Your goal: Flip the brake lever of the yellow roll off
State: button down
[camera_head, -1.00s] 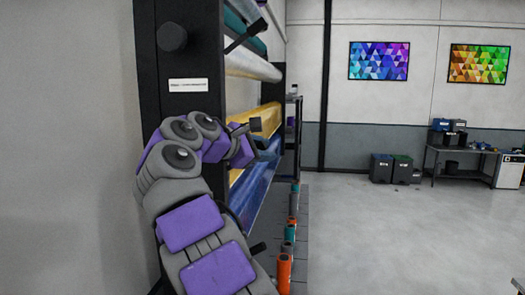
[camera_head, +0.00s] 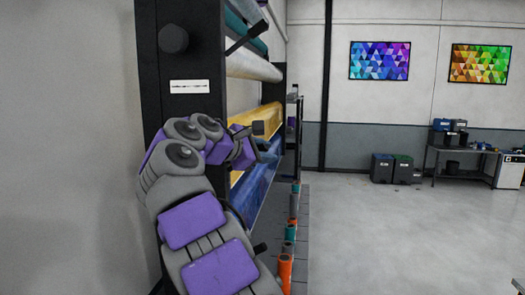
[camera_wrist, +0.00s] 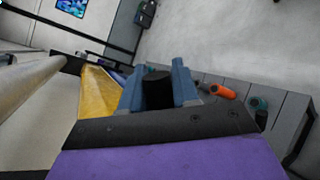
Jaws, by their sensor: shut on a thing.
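The yellow roll (camera_head: 268,114) lies on the rack between a pale roll above and a blue roll below. It also shows in the wrist view (camera_wrist: 97,93), left of my gripper. My gripper (camera_wrist: 158,88) has its two blue fingers on either side of the dark end of the brake lever (camera_wrist: 158,93), shut on it. In the head view my gripper (camera_head: 270,147) is at the rack's front end, by the yellow roll, partly hidden behind my own wrist. The lever's dark tip (camera_head: 258,128) shows just above it. The lever's base is hidden.
The black rack post (camera_head: 175,75) stands close behind my arm. Another lever (camera_head: 247,38) sticks out higher up, and one (camera_head: 260,249) lower down. The blue roll (camera_head: 252,187) is just below. The floor to the right is open.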

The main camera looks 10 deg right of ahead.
notch_tip(320, 180, down, 13)
jog(key=a+m+t+y+b, duration=0.1)
jog(key=m+t+y+b, duration=0.1)
jog(key=m+y, duration=0.5)
jog(key=shift+w+y+b, duration=0.25)
jog(key=shift+y+b, duration=0.35)
jog(key=shift+y, duration=0.5)
jog(key=c, duration=1.2)
grip_release()
jog(key=shift+o, duration=1.4)
jog(key=shift+w+r, duration=0.1)
jog(key=shift+r, duration=0.05)
jog(key=b+v, duration=0.1)
jog(key=v, duration=1.6)
